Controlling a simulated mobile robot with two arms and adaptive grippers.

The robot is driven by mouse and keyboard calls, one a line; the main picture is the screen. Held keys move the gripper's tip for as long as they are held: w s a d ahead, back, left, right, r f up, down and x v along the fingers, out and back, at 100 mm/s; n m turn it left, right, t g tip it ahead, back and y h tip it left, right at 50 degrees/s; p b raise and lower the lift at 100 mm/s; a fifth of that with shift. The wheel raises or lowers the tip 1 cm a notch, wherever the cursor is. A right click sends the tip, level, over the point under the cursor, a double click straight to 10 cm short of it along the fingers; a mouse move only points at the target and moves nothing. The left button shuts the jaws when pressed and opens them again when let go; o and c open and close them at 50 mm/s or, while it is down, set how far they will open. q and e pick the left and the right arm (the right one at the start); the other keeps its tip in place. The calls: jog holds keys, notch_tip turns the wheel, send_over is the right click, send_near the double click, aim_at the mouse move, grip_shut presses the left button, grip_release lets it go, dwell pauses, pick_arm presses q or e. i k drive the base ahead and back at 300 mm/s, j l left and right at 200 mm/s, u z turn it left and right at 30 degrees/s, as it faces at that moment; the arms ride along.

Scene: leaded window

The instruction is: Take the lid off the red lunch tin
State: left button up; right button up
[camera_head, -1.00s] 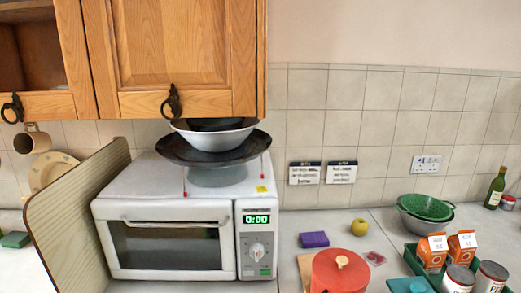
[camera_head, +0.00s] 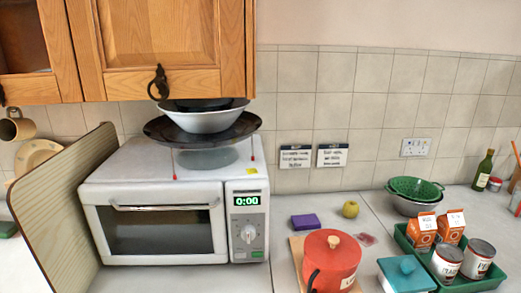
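The red lunch tin (camera_head: 331,272) stands upright at the bottom edge of the head view, on a pale wooden board (camera_head: 297,246). It is round, with a dark handle at its left side and some white lettering low on its front. Its red lid (camera_head: 331,244) is on top, with an orange-brown knob (camera_head: 333,241) in the middle. The lowest part of the tin is close to the frame's edge. Neither of my grippers is in view.
A purple block (camera_head: 306,221), a yellow apple (camera_head: 350,209) and a small pinkish packet (camera_head: 366,239) lie behind the tin. A teal-lidded box (camera_head: 405,272) and a green tray (camera_head: 463,284) with cans and cartons stand to its right. A white microwave (camera_head: 165,235) stands left.

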aim_at(333, 251)
jog(key=l+u, duration=0.3)
jog(key=l, duration=0.4)
jog(key=l+u, duration=0.3)
jog(key=l, duration=0.35)
jog(key=k, duration=0.05)
